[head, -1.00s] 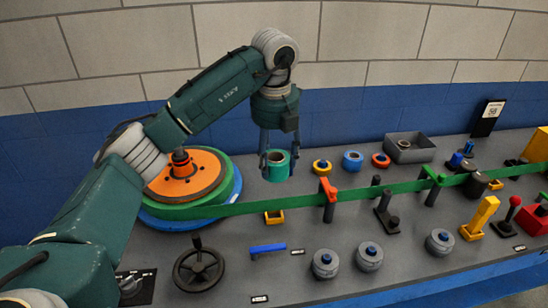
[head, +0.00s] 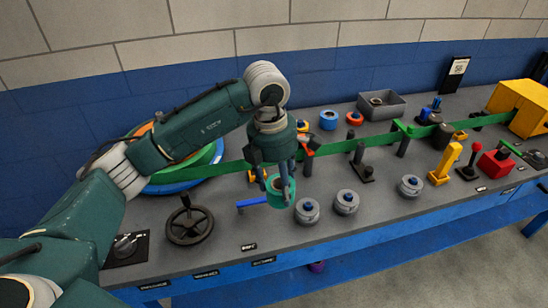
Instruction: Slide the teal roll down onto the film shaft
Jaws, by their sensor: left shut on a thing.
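The teal roll (head: 277,201) is a short hollow cylinder in the middle of the head view. My left gripper (head: 276,188) points down from above and is shut on it. The roll is over the front part of the grey bench, just left of a grey disc with a blue hub (head: 307,211). I cannot tell whether its underside is clear of the bench. I cannot single out the film shaft; the roll and gripper may hide it. My right gripper is not in view.
A grey bin (head: 381,105) stands farther back.

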